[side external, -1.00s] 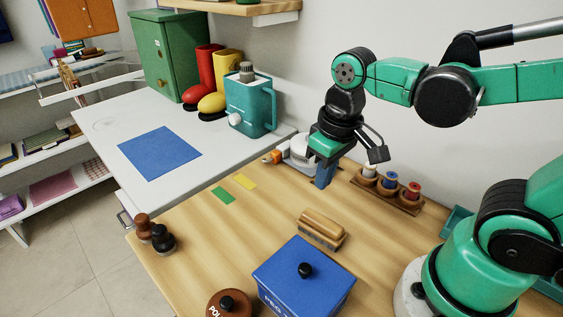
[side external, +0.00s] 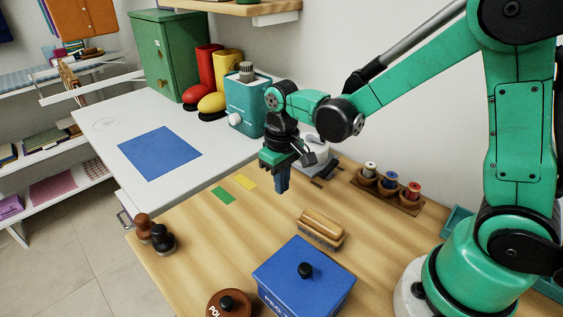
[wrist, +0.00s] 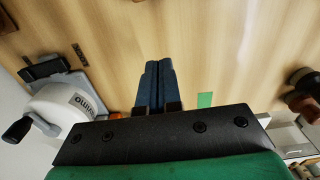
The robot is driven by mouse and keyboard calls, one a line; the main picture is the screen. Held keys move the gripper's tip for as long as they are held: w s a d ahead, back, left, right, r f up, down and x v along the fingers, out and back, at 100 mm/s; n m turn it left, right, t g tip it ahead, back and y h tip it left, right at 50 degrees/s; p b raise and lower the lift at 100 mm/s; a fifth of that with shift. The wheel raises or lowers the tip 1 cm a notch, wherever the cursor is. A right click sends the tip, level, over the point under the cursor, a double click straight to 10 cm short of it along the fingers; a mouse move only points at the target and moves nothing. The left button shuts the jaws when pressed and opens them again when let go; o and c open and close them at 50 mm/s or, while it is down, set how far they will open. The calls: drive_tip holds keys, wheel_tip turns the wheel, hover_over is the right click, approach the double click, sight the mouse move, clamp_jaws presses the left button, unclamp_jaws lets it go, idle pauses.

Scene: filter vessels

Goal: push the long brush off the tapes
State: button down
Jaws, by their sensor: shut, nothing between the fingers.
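The long brush (side external: 320,228), with a tan wooden back and bristles below, rests on the wooden table in the side view, behind the blue box. The green tape (side external: 223,195) and yellow tape (side external: 245,181) lie bare on the table to its left, and the brush is apart from both. My gripper (side external: 282,188) is shut and empty, pointing down above the table, between the tapes and the spool rack. In the wrist view its blue fingers (wrist: 157,75) are together and the green tape (wrist: 205,100) shows to their right. The brush is not seen there.
A blue lidded box (side external: 303,280) and a brown pot (side external: 229,304) stand in front. Two stamps (side external: 156,235) stand at the left edge. A spool rack (side external: 388,190) and a white device (wrist: 58,108) are at the back. Table between brush and stamps is clear.

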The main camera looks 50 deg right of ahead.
sight(312, 213)
wheel_tip(312, 213, down, 4)
drive_tip(key=shift+r, duration=0.1)
drive_tip(key=s, duration=0.3)
drive_tip(key=shift+s+r, duration=0.15)
drive_tip(key=shift+s, duration=0.35)
drive_tip(key=s, duration=0.3)
drive_tip(key=shift+s+d, duration=0.1)
drive_tip(key=shift+s, duration=0.2)
drive_tip(key=shift+w, duration=0.15)
